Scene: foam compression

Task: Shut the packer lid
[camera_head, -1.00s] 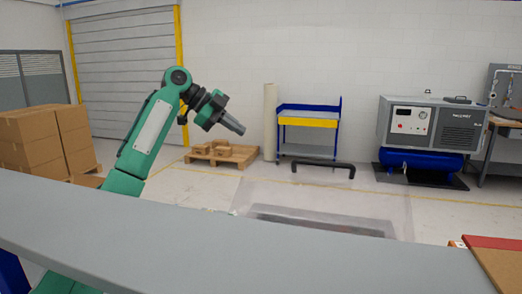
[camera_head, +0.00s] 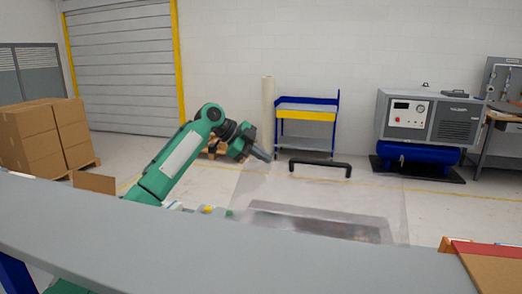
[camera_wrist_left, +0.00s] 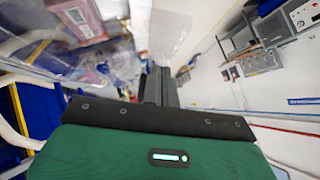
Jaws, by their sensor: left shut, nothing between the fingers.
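The packer lid (camera_head: 392,205) is a clear panel, standing raised in the head view, with the floor visible through it. A black bar handle (camera_head: 320,163) runs along its upper part. My left gripper (camera_head: 264,155) is shut and empty, pointing down to the right. In the picture it is just left of the handle, with a small gap between them; I cannot tell the depth between gripper and lid. In the left wrist view its dark fingers (camera_wrist_left: 155,85) show closed, beside clear sheet material. My right gripper is not in view.
A long grey beam (camera_head: 240,238) crosses the foreground. Behind the lid are a blue and yellow cart (camera_head: 306,115) and a compressor (camera_head: 425,120). Stacked cartons (camera_head: 45,135) stand at the left. A brown board with a red edge (camera_head: 490,262) is at the lower right.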

